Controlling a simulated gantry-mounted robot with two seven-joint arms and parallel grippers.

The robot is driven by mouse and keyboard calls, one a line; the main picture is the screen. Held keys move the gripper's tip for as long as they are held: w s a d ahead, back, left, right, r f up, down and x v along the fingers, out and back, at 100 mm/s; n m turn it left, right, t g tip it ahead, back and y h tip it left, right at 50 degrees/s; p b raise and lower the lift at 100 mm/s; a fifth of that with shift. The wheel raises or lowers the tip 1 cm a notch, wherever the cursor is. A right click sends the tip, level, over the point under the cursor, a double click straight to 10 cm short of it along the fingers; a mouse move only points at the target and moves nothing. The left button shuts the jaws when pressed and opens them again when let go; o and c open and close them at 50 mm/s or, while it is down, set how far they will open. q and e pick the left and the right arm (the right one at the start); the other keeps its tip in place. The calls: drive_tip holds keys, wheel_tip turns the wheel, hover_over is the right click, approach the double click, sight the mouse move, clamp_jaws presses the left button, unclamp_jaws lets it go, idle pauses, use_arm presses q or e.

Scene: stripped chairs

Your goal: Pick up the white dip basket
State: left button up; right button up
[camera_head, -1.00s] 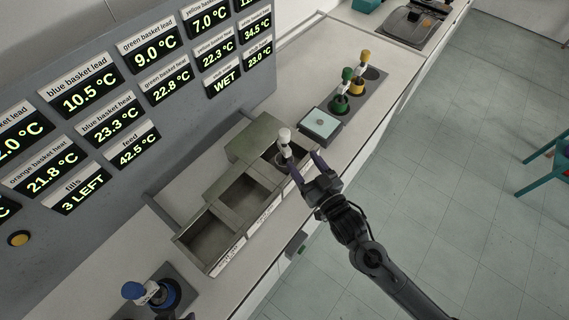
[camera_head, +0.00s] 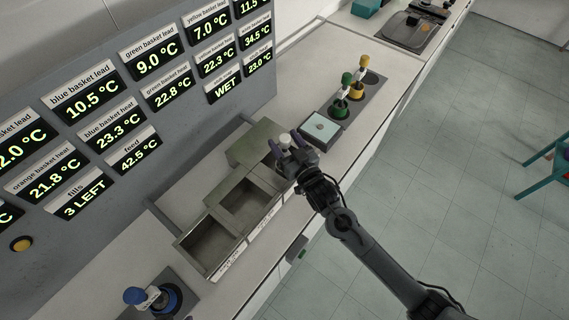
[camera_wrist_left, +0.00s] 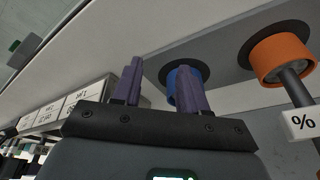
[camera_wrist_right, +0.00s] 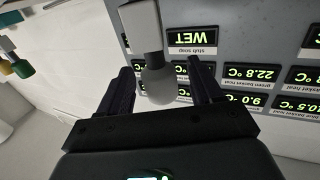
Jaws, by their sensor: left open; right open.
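The white dip basket shows its pale round knob (camera_head: 285,139) above the far compartment of the metal tank (camera_head: 207,245). In the right wrist view its white knob (camera_wrist_right: 157,84) and thick handle stand between the two fingers. My right gripper (camera_head: 283,147) is open, with its fingers on either side of the knob; I see no clear contact. The lower part of the basket is hidden in the head view by the gripper and tank wall. My left gripper (camera_wrist_left: 160,85) is open and empty in the left wrist view, near a blue basket (camera_wrist_left: 188,85) and an orange basket (camera_wrist_left: 282,55).
A grey panel of temperature displays (camera_head: 130,90) rises behind the tank. A pale blue-topped square block (camera_head: 320,127) and the green (camera_head: 339,108) and yellow (camera_head: 356,90) baskets stand beyond the tank. The blue basket's knob (camera_head: 134,296) is at the near left.

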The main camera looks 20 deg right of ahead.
drive_tip(key=shift+w, duration=0.25)
clamp_jaws()
drive_tip(key=shift+r, duration=0.15)
idle(0.4)
